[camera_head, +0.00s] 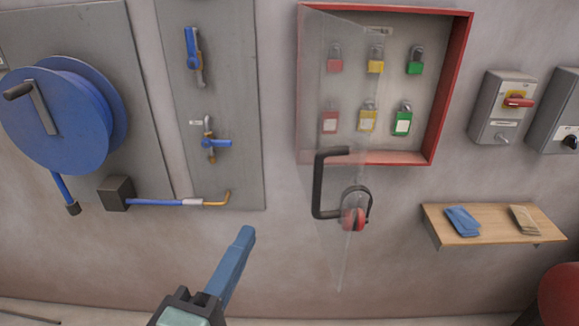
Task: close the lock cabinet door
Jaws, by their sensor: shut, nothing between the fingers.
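The lock cabinet (451,90) is a red-framed box on the wall with several coloured padlocks hanging inside. Its clear door (318,75) is hinged on the left side and stands open, swung out from the wall. A black handle (318,190) is on the door near its free edge. My gripper (245,235) shows at the bottom, left of the door, with blue fingers closed together and pointing up. It is empty and looks apart from the door and handle. The rest of my arm is mostly out of view.
Red ear defenders (354,218) hang on the wall, seen behind the door. A wooden shelf (488,240) with cloths sticks out at right, below switch boxes (495,100). A blue hose reel (60,120) and a valve panel (180,95) are at left.

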